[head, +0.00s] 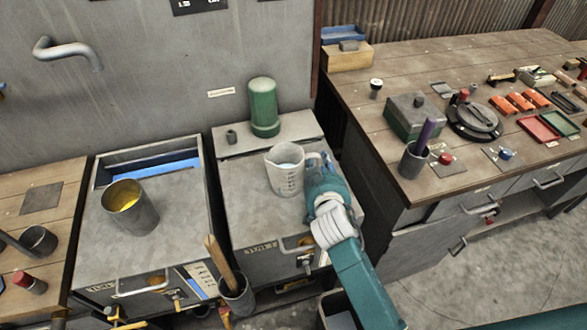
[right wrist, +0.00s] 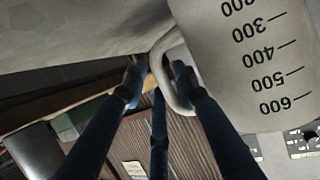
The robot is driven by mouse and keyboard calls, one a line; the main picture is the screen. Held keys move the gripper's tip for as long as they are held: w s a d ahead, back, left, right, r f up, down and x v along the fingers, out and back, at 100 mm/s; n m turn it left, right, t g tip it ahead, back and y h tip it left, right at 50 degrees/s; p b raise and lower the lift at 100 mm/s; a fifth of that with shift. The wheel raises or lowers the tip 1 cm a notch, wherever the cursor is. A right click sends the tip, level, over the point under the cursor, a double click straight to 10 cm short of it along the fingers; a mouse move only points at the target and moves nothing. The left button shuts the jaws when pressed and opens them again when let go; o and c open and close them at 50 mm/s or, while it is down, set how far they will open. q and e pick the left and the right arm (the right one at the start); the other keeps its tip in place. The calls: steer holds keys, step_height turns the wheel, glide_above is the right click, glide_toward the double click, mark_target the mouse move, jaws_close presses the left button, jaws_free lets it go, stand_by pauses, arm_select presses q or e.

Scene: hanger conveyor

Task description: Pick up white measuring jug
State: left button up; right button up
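The white measuring jug (head: 286,172) stands upright on the grey cabinet right of centre, its handle to the right. My right gripper (head: 318,175) is at the handle, coming from the front right. In the right wrist view the jug (right wrist: 250,60) fills the upper right, with dark printed numbers on its side. The handle (right wrist: 163,70) lies between the fingertips of my right gripper (right wrist: 158,78), one on each side. I cannot tell whether they press on it. My left gripper is not in view.
A green cylinder (head: 263,105) stands behind the jug. A metal can with yellow contents (head: 130,207) stands on the left cabinet. A wooden workbench (head: 440,75) at the right holds a cup (head: 412,160), several tools and small trays. A container with a wooden handle (head: 238,296) is in front.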

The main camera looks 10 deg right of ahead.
steer(key=shift+w+f, duration=0.2)
steer(key=shift+w, duration=0.1)
jaws_close()
steer(key=shift+r, duration=0.15)
